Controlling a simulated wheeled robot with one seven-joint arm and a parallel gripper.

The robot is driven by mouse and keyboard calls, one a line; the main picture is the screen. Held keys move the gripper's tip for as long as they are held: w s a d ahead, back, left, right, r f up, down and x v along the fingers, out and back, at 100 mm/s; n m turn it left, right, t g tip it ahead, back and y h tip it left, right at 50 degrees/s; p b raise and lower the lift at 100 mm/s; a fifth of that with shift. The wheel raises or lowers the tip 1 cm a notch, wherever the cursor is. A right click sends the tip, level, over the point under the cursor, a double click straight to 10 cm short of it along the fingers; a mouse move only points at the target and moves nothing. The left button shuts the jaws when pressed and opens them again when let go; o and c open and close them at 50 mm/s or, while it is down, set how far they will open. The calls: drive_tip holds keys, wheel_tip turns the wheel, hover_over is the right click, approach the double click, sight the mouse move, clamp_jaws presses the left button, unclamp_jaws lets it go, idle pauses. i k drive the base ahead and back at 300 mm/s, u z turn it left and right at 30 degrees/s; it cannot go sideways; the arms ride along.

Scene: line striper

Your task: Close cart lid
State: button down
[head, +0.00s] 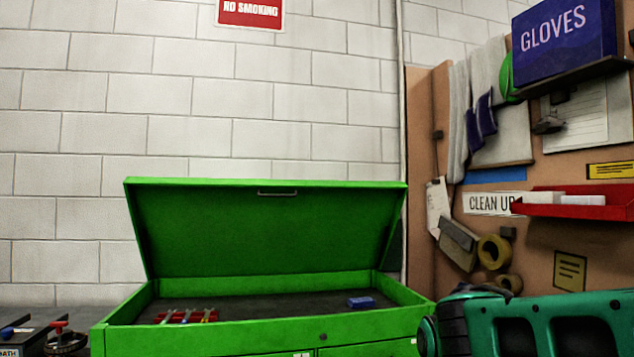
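A green tool cart (270,335) stands in front of the wall in the head view. Its green lid (265,230) is raised and leans back at a steep angle, with its inner side and a small grey handle near the top edge facing me. The open top shows a dark tray floor (270,303) with a red holder of tools at the left and a small blue box at the right. My gripper is not in view.
A teal and black machine part (550,325) fills the lower right corner, close to the cart's right front. A brown pegboard (550,235) with a blue gloves box (563,40) and a red shelf (580,203) stands at the right. Dark equipment (40,338) sits at the lower left.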

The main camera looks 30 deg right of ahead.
sight(184, 227)
drive_tip(key=k, duration=1.05)
drive_tip(key=z, duration=0.6)
drive_tip(key=i, duration=1.9)
drive_tip(key=u, duration=0.45)
